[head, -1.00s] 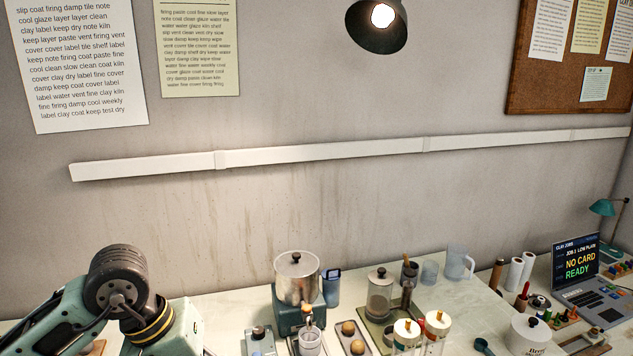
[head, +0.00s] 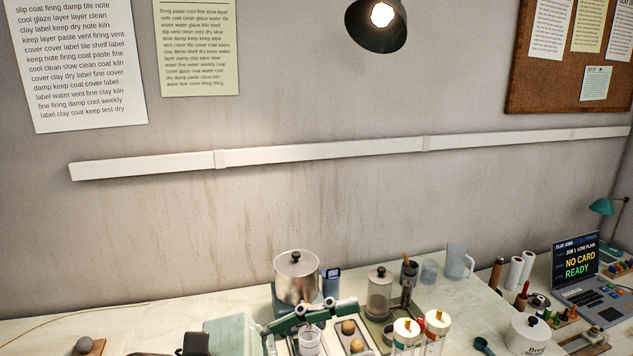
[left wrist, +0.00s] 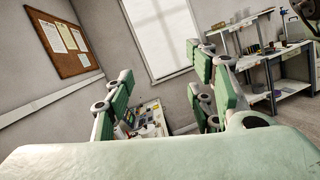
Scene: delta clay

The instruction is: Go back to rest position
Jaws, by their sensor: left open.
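My left gripper (head: 310,317) is low in the middle of the head view, its pale green body at the bottom edge and a green finger reaching right over the worktable. In the left wrist view its two green fingers (left wrist: 162,105) stand wide apart with nothing between them. The lower part of the gripper is cut off or hidden in the head view. My right gripper is in neither view.
Jars (head: 379,295), a laptop (head: 585,285) and small items fill the right.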

